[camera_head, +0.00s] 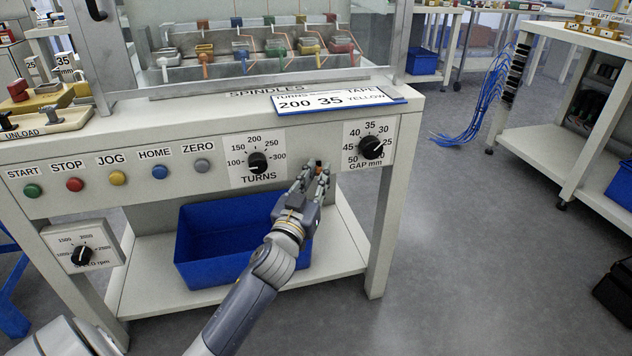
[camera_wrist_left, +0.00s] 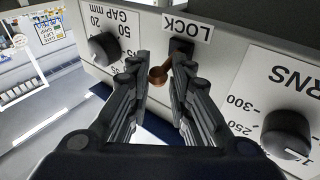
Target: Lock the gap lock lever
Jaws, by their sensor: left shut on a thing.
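The gap lock lever (camera_wrist_left: 159,75) has a brownish-orange knob and a dark mount, below the LOCK label (camera_wrist_left: 187,28) in the upside-down left wrist view. My left gripper (camera_wrist_left: 161,68) is shut on the lever, with one finger on each side of its knob. In the head view my left gripper (camera_head: 317,171) is at the panel front between the TURNS dial (camera_head: 258,163) and the GAP mm dial (camera_head: 371,147). There its fingers hide most of the lever, and a small orange-brown bit (camera_head: 319,164) shows between them. My right gripper is not in view.
A blue bin (camera_head: 215,245) stands on the lower shelf beneath my left arm. Coloured buttons line the panel to the left. A blue-edged sign (camera_head: 340,101) lies on the bench top above the dials. Open floor (camera_head: 450,240) lies to the right.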

